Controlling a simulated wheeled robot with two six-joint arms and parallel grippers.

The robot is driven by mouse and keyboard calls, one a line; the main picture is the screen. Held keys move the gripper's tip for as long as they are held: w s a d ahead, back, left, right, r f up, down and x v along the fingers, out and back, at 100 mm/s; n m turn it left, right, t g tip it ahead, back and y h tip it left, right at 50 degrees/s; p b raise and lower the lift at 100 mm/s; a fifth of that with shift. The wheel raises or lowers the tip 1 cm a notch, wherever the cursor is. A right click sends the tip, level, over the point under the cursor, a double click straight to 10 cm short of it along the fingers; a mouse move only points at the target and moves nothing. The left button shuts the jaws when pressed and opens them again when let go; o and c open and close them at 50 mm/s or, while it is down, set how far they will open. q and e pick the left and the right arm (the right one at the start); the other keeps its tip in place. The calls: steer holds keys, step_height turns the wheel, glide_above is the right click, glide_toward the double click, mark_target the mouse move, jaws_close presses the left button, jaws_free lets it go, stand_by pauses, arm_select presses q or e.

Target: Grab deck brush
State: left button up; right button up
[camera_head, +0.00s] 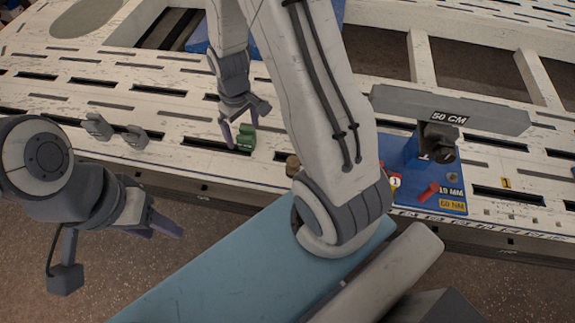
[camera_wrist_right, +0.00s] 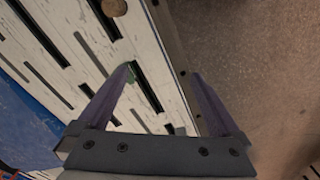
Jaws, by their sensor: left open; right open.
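I cannot pick out a deck brush for certain. A small green object (camera_head: 245,138) lies on the white slotted bench beside a dark slot; I cannot make out bristles on it. My right gripper (camera_head: 245,126) is open right above and around it in the head view. In the right wrist view the open fingers (camera_wrist_right: 162,72) have bare bench and floor between them. A bit of the green object (camera_wrist_right: 131,77) shows by the left fingertip, mostly hidden. My left gripper (camera_head: 167,221) is open and empty at lower left, off the bench's front edge.
The white slotted bench (camera_head: 60,98) spans the view. Two grey clamp-like pieces (camera_head: 97,126) sit at left. A brown knob (camera_head: 292,166) stands near the front edge.

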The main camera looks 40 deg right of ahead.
steer(key=s+d+f+m+b, duration=0.1)
steer(key=d+f, duration=0.3)
steer(key=f, duration=0.3)
steer(key=s+d+f+b, duration=0.1)
steer(key=d+f+b, duration=0.1)
steer(key=d+f, duration=0.3)
steer(key=s+d+f+m+b, duration=0.1)
steer(key=d+f, duration=0.4)
steer(key=f, duration=0.3)
steer(key=shift+s+f+m+b, duration=0.1)
steer(key=shift+f+m+b, duration=0.2)
steer(key=shift+b, duration=0.1)
steer(key=f, duration=0.2)
steer(key=f+b, duration=0.1)
steer(key=f, duration=0.2)
steer(key=shift+s+d, duration=0.15)
steer(key=shift+d, duration=0.05)
step_height(320, 180, down, 6)
steer(key=shift+d+r+b, duration=0.15)
steer(key=shift+r+b, duration=0.05)
steer(key=shift+b, duration=0.35)
arm_select(q)
step_height(320, 180, down, 9)
steer(key=shift+s+r, duration=0.1)
arm_select(e)
steer(key=c, duration=1.5)
steer(key=shift+r, duration=0.2)
